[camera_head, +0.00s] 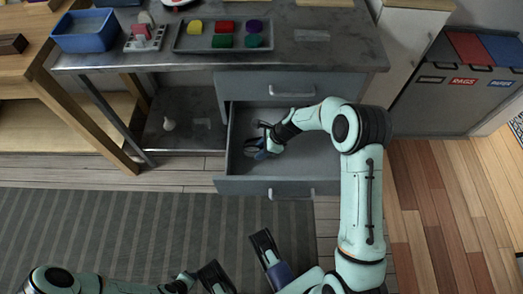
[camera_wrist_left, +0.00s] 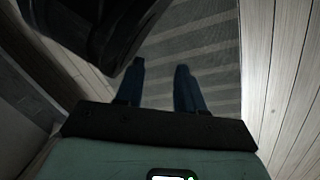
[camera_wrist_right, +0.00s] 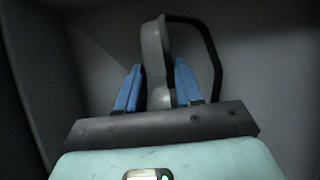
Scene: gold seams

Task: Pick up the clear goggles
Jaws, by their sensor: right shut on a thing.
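The goggles (camera_wrist_right: 154,48) show in the right wrist view as a smooth grey piece between the blue fingers, with a thin black loop beside it at the right. My right gripper (camera_wrist_right: 158,78) is shut on this grey piece. In the head view my right gripper (camera_head: 264,150) reaches down into the open drawer, and the goggles (camera_head: 251,145) are a small dark shape at its fingers, partly hidden. My left gripper (camera_wrist_left: 160,70) is open and empty, with its fingers apart above the striped rug.
The open drawer (camera_head: 262,185) has raised walls around my right gripper. The grey worktop (camera_head: 340,52) above it bears a tray (camera_head: 180,44) of coloured pieces and a blue bin (camera_head: 84,32). Waste bins (camera_head: 455,88) stand at the right. The striped rug (camera_head: 120,225) is mostly clear.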

